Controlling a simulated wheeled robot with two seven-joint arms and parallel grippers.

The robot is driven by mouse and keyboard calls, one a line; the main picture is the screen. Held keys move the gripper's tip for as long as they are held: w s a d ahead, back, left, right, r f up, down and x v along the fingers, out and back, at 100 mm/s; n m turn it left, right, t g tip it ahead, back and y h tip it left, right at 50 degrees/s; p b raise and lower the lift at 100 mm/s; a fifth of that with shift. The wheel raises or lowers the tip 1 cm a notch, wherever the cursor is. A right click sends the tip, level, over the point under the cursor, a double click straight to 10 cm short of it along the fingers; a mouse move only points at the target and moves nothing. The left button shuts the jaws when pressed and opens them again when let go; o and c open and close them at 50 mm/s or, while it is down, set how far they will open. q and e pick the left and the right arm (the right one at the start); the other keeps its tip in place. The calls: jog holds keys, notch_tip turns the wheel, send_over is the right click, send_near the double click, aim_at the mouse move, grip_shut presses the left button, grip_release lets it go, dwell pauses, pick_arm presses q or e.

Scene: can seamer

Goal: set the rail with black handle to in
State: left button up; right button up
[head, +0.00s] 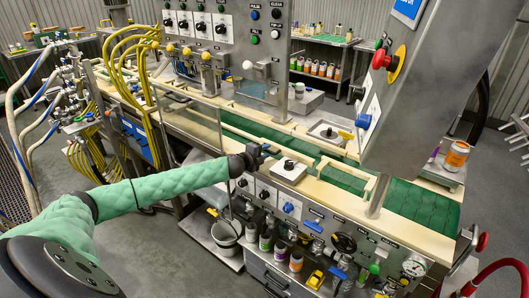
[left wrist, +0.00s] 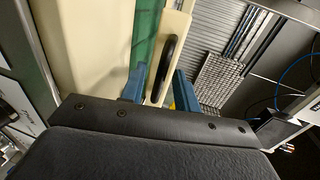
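The cream rail with the black handle shows in the left wrist view. The black handle (left wrist: 167,58) is a long bar on the cream rail (left wrist: 178,28), next to a green belt strip (left wrist: 143,42). I cannot tell whether the fingers touch the rail. In the head view, my left gripper (head: 262,153) is at the near edge of the conveyor, and I cannot make out the handle there. My right gripper is not in view.
The green conveyor (head: 415,200) runs on to the right. A grey control box (head: 425,90) on a post overhangs it. Knobs and valves line the front panel (head: 345,243).

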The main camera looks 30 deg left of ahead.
aim_at(272, 147)
pick_arm(q)
jog(key=shift+c, duration=0.4)
grip_shut()
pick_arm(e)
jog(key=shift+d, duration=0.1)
pick_arm(q)
jog(key=shift+w, duration=0.35)
jog(key=x, duration=0.2)
jog(key=shift+w+r, duration=0.25)
jog(key=shift+w, duration=0.2)
jog(key=shift+w+p, duration=0.3)
jog(key=shift+w, duration=0.25)
jog(key=shift+r, duration=0.1)
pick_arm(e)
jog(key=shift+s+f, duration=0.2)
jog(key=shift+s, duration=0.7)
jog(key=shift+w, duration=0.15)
